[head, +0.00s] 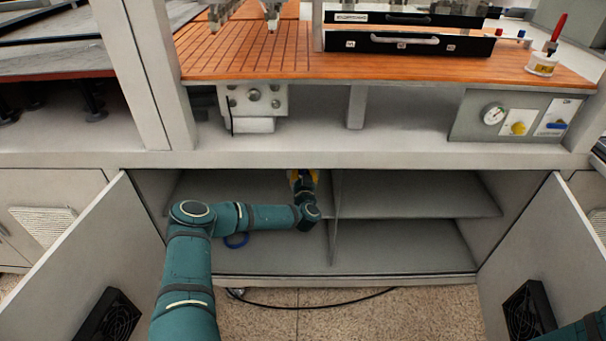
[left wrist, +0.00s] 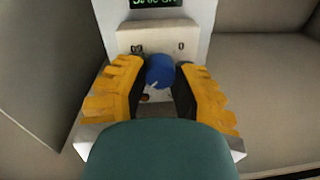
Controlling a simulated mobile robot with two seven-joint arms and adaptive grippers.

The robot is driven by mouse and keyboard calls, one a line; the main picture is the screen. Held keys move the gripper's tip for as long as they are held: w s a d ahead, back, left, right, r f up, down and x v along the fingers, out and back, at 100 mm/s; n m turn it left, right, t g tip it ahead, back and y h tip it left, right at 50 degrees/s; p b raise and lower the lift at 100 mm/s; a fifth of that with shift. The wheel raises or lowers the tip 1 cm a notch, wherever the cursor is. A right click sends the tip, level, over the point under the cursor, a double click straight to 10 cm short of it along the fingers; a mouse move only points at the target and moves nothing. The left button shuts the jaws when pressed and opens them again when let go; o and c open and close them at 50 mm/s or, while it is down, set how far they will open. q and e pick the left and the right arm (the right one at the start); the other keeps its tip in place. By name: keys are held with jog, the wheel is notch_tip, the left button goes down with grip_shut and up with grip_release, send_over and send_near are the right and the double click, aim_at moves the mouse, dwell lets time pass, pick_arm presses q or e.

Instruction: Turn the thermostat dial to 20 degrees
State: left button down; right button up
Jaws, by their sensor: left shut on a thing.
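The thermostat dial (left wrist: 160,71) is a round blue knob on a pale box (left wrist: 157,38) inside the cabinet, in the left wrist view. A white mark on the dial points to the lower left. Small dark numbers stand at the box's left and right above the dial; only a 0 at right is clear. A dark display with green characters is cut off at the top edge. My left gripper (left wrist: 161,88) has its yellow fingers shut on the dial from both sides. In the head view the left gripper (head: 303,178) is inside the upper left compartment, and my arm hides the dial.
The cabinet's doors (head: 85,262) and (head: 545,255) stand open on both sides. A vertical divider (head: 334,225) and a shelf (head: 420,200) split its inside. A black cable (head: 310,305) lies on the floor in front.

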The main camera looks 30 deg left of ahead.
pick_arm(q)
jog(key=shift+r, duration=0.1)
jog(key=shift+r+n+p, duration=0.15)
jog(key=shift+n+p, duration=0.3)
jog(key=shift+n, duration=0.65)
jog(key=n, duration=0.3)
jog(key=shift+b, duration=0.35)
jog(key=n, duration=0.3)
jog(key=shift+n+h, duration=0.3)
jog(key=shift+n, duration=0.1)
jog(key=n, duration=0.4)
jog(key=shift+a, duration=0.15)
jog(key=shift+n+h, duration=0.3)
jog(key=shift+n, duration=1.7)
